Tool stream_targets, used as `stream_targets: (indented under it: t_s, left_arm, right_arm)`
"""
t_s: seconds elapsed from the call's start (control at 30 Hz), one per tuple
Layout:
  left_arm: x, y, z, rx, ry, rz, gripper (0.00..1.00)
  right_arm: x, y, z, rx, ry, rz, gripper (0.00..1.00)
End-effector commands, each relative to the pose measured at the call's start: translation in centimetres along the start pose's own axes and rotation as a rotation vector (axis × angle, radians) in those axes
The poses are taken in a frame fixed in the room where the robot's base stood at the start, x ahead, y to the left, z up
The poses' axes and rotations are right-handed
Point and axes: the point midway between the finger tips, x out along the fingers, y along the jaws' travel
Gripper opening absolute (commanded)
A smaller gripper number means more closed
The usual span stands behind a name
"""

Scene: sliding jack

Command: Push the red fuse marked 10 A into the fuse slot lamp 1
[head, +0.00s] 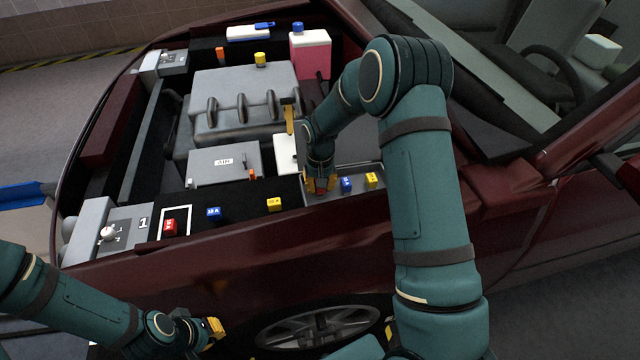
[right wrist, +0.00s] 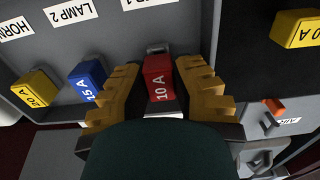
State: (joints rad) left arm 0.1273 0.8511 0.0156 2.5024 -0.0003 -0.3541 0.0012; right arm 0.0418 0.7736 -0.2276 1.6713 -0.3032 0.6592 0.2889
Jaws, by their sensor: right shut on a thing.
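The red fuse marked 10 A (right wrist: 160,80) is between the fingers of my right gripper (right wrist: 160,92), which is shut on it. In the right wrist view a small grey metal piece (right wrist: 157,47) shows just beyond the fuse, below a cut-off label ending in "P 1" (right wrist: 148,3). I cannot tell whether the fuse touches the slot. In the head view my right gripper (head: 320,183) is over the left end of the grey fuse box (head: 345,192), and its arm hides part of the box. My left gripper (head: 213,328) is low outside the car; its opening is unclear.
A blue 15 A fuse (right wrist: 88,80) and a yellow 20 A fuse (right wrist: 35,90) stand beside my right gripper. Another red fuse (head: 170,227), blue fuse (head: 213,212) and yellow fuse (head: 274,204) lie along the front ledge. The engine (head: 240,100) is behind.

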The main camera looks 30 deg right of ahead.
Motion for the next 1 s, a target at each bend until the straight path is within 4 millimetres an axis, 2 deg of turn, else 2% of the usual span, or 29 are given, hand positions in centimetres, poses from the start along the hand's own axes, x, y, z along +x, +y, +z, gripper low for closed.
stream_targets:
  t_s: [0.53, 0.57, 0.6, 0.63, 1.0]
  left_arm:
    - [0.8, -0.3, 0.1, 0.000, 0.000, 0.000, 0.00]
    - [0.7, -0.3, 0.1, 0.000, 0.000, 0.000, 0.00]
    - [0.7, -0.3, 0.1, 0.000, 0.000, 0.000, 0.00]
    - [0.7, -0.3, 0.1, 0.000, 0.000, 0.000, 0.00]
    - [0.7, -0.3, 0.1, 0.000, 0.000, 0.000, 0.00]
  right_arm:
    - [1.3, 0.0, 0.0, 0.000, 0.000, 0.000, 0.00]
    - [1.2, 0.0, 0.0, 0.000, 0.000, 0.000, 0.34]
    - [1.2, 0.0, 0.0, 0.000, -0.001, 0.000, 0.48]
    - [1.2, 0.0, 0.0, 0.000, -0.001, 0.000, 0.54]
    - [0.8, 0.0, 0.0, 0.000, 0.001, 0.000, 0.54]
